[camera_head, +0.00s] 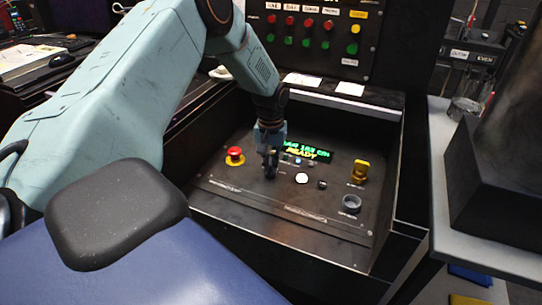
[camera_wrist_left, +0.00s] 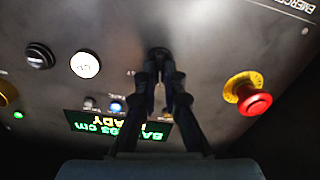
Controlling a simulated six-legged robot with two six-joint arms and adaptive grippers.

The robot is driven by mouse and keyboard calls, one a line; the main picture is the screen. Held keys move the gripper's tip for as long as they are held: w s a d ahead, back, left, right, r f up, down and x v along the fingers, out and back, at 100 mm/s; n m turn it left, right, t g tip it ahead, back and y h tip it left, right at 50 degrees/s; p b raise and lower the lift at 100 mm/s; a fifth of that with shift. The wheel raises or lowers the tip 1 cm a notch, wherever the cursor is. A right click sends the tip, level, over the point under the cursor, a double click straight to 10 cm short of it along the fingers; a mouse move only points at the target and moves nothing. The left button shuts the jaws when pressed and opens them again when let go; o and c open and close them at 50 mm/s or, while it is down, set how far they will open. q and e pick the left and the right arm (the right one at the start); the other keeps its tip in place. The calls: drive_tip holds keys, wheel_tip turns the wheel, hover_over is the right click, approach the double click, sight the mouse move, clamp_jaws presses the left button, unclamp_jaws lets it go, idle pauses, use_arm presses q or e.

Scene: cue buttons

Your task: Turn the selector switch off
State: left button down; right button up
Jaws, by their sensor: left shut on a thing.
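My left gripper (camera_head: 270,168) reaches down to the sloped black control panel (camera_head: 240,187). In the left wrist view its two dark fingers (camera_wrist_left: 160,75) are closed in on a small black knob, the selector switch (camera_wrist_left: 158,52), which stands on the panel. The fingers cover most of the knob, so I cannot tell which way it points. In the head view the gripper hides the knob. My right gripper is not in view.
A red emergency button on a yellow base (camera_head: 235,155) is left of my gripper. A green-lit display (camera_head: 305,150) is behind it to the right.

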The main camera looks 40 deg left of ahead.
use_arm(q)
drive_tip(key=n+p, duration=0.1)
drive_tip(key=p, duration=0.1)
drive_tip(key=n+p, duration=0.2)
drive_tip(key=shift+a+r, duration=0.1)
drive_tip(key=shift+r, duration=0.15)
drive_tip(key=shift+a+f+n+p, duration=0.1)
drive_tip(key=shift+n+p, duration=1.55)
drive_tip(key=shift+n, duration=0.15)
drive_tip(key=c, duration=1.5)
unclamp_jaws()
drive_tip(key=shift+s+f, duration=0.1)
drive_tip(key=shift+o, duration=0.2)
wheel_tip(320, 180, up, 12)
